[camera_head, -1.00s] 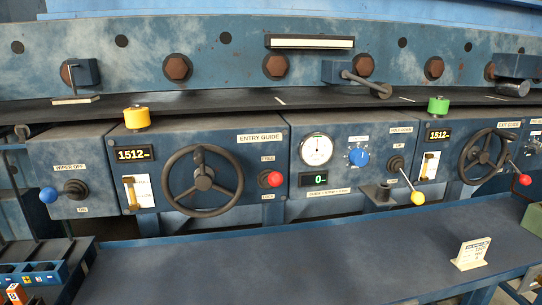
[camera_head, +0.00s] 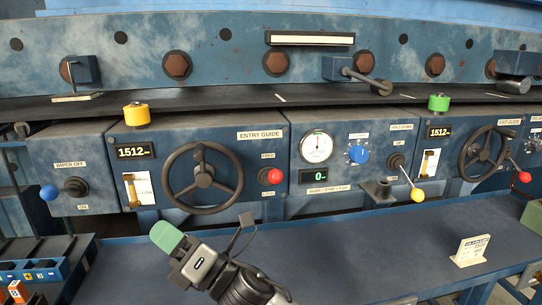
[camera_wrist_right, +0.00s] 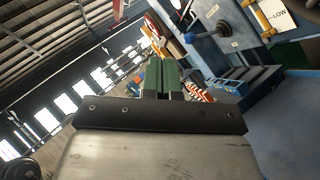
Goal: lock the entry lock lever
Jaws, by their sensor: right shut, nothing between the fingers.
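The entry lock lever (camera_head: 270,176) has a red ball knob and sits on the entry guide panel (camera_head: 232,150), right of the black handwheel (camera_head: 203,177). Its knob points out toward me, between a label above and a label below. My right gripper (camera_head: 167,237) is shut and empty, its green fingertips below the handwheel and to the left of the lever, apart from both. In the right wrist view the green fingers (camera_wrist_right: 161,76) are together with nothing between them; the entry lock lever is not visible there. My left gripper is not in view.
A blue-knobbed wiper lever (camera_head: 50,193) is at left and also shows in the right wrist view (camera_wrist_right: 190,38). A yellow-knobbed lever (camera_head: 417,195) and a red-knobbed exit lever (camera_head: 524,177) are at right. The blue shelf (camera_head: 370,250) is mostly clear, with a small white sign (camera_head: 470,250).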

